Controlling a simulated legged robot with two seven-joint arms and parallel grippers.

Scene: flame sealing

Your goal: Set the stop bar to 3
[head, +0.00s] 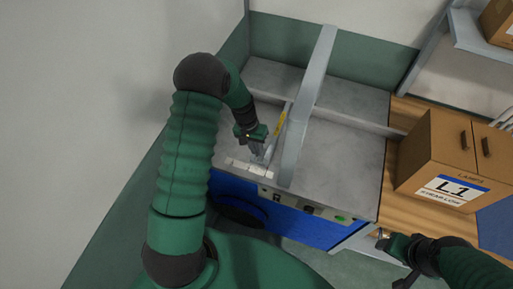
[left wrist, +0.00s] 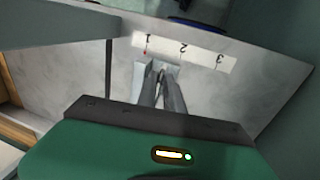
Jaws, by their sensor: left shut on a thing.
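The number scale is a white strip (head: 245,168) near the front edge of the grey machine top. In the left wrist view the strip (left wrist: 206,54) reads 1, 2 and 3. The stop bar shows as a small light grey block (left wrist: 140,76) with a red mark by the 1. My left gripper (head: 257,150) is low over the machine top; in the left wrist view its fingers (left wrist: 161,82) are shut on the block and partly hide it. My right gripper (head: 381,240) is right of the machine, away from the stop bar; its jaw opening is unclear.
A raised grey beam (head: 308,100) crosses the machine top just right of my left gripper. A yellow-marked strip (head: 279,124) lies beside it. Controls line the front edge above a blue panel (head: 295,219). A brown L1 box (head: 437,155) stands on the wooden table at right.

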